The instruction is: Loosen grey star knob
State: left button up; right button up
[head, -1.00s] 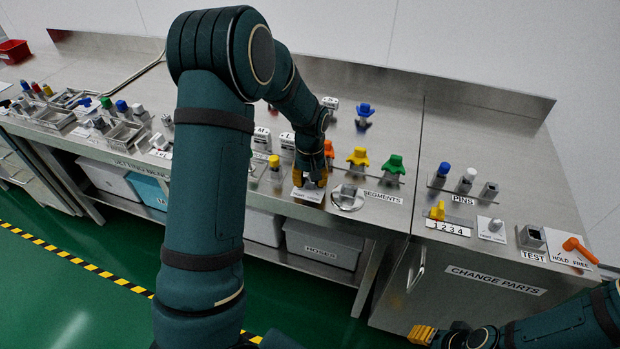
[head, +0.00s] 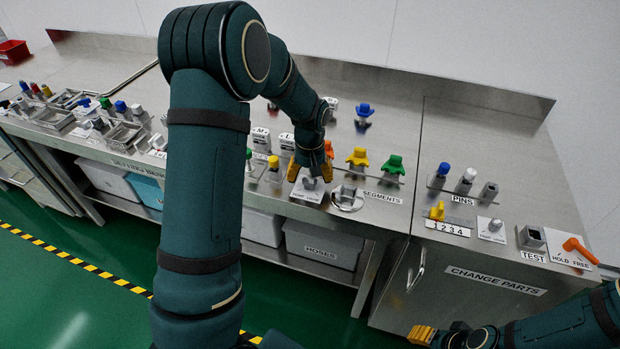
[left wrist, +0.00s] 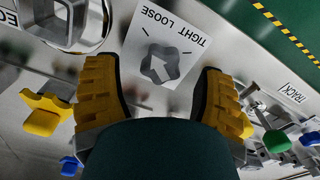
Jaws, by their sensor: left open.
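The grey star knob (left wrist: 160,62) sits on a white plate marked TIGHT and LOOSE in the left wrist view, with an arrow on its top. In the head view the knob (head: 309,184) stands at the front edge of the bench. My left gripper (head: 310,171) is open just above it, and no finger visibly touches it. In the left wrist view its yellow fingers (left wrist: 160,95) are wide apart on either side of the knob, empty. My right gripper (head: 423,335) shows at the bottom of the head view; its opening is unclear.
A round metal fitting (head: 346,198) is right beside the knob plate. Yellow (head: 358,158) and green (head: 391,164) handled segments stand to the right. A yellow-topped piece (head: 273,164) stands close on the left.

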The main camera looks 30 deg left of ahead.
aim_at(309, 179)
pick_arm(q)
notch_tip(309, 179, up, 11)
jog(key=shift+f, duration=0.15)
jog(key=shift+s+f, duration=0.1)
dwell(0.6)
